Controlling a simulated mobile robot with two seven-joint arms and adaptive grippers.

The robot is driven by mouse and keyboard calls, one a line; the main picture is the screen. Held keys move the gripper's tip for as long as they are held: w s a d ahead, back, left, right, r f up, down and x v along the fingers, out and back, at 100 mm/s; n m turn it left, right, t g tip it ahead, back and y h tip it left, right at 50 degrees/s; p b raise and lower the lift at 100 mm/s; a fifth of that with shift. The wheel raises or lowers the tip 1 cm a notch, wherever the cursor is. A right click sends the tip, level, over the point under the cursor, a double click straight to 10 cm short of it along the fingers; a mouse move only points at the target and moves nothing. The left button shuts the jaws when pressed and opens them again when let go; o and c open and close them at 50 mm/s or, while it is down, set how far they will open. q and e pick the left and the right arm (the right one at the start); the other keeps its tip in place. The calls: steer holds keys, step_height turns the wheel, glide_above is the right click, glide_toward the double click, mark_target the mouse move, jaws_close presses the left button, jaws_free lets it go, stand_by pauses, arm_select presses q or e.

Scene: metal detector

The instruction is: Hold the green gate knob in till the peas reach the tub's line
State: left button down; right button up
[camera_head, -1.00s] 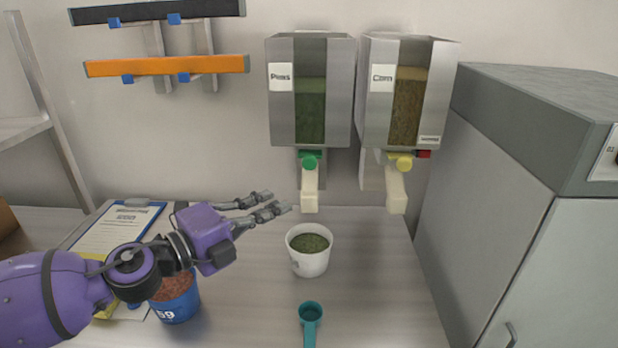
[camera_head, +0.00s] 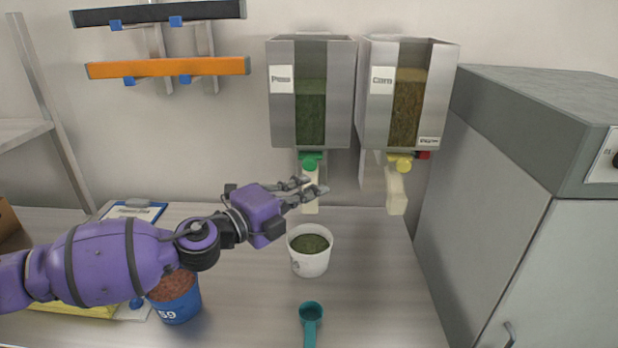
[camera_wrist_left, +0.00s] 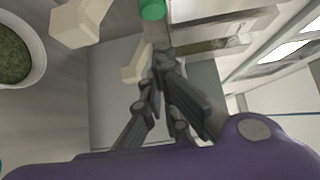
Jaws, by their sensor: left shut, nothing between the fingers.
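The green gate knob (camera_head: 310,162) sits under the peas dispenser (camera_head: 311,95), above its pale spout (camera_head: 310,195). It also shows at the top of the left wrist view (camera_wrist_left: 152,9). The white tub (camera_head: 310,261) stands on the bench below the spout with green peas (camera_head: 311,243) in it. Its line cannot be made out. My left gripper (camera_head: 322,188) is shut and empty, in front of the spout and a little below the knob, apart from the knob. In the wrist view its fingertips (camera_wrist_left: 160,62) come together. My right gripper is out of view.
The corn dispenser (camera_head: 406,95) with a yellow knob (camera_head: 401,163) hangs to the right. A teal scoop (camera_head: 310,315) lies in front of the tub. A blue tub (camera_head: 178,303) and clipboard (camera_head: 130,212) are at left. A grey cabinet (camera_head: 480,190) bounds the right.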

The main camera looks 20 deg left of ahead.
mark_target(310, 162)
arm_select(q)
steer(key=w, duration=0.2)
steer(key=w+a, duration=0.1)
steer(key=w, duration=0.1)
steer(key=shift+w, duration=0.15)
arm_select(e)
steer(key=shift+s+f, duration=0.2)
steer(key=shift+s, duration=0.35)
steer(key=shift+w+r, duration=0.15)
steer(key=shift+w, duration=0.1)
arm_select(q)
steer(key=shift+w+a, duration=0.25)
steer(key=shift+w, duration=0.65)
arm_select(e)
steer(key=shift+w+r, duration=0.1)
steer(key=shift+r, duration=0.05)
